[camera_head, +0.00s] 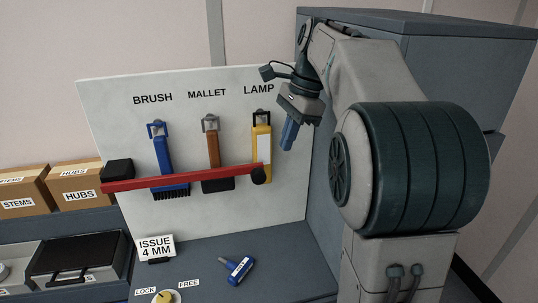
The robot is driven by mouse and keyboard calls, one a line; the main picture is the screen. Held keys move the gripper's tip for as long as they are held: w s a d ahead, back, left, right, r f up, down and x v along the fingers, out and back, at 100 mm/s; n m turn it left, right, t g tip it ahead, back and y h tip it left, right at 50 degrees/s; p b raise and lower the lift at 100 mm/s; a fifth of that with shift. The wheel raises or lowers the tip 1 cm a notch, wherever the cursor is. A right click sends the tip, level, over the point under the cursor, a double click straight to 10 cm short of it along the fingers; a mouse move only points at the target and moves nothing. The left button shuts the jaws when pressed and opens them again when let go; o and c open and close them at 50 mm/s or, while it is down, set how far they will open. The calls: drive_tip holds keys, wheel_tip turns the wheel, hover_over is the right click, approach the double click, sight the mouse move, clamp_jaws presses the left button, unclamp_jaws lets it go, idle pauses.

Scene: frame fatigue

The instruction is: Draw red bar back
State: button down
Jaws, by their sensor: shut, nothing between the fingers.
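The red bar (190,178) runs across the front of the white board (105,110), crossing the hanging blue brush (167,150), the mallet (212,150) and the yellow lamp (261,145). Its left end meets a black block (117,169). A round black knob (260,175) is at its right end, over the lamp's lower part. My gripper (288,136) is shut and empty. It points down in front of the board's right edge, to the right of the lamp and above the knob, and looks apart from the bar.
A dial (165,297) marked LOCK and FREE is at the bottom edge. A blue-handled tool (236,269) lies on the bench beside an ISSUE 4 MM sign (155,246). Boxes marked HUBS (82,185) and a black case (75,256) stand left. A grey cabinet (455,45) rises behind my arm.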

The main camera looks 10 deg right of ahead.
drive_tip(key=shift+w+d+r+m, duration=0.15)
drive_tip(key=shift+w+r+m, duration=0.75)
drive_tip(key=shift+w+r, duration=0.1)
drive_tip(key=x, duration=1)
drive_tip(key=shift+s, duration=0.2)
drive_tip(key=shift+a, duration=0.2)
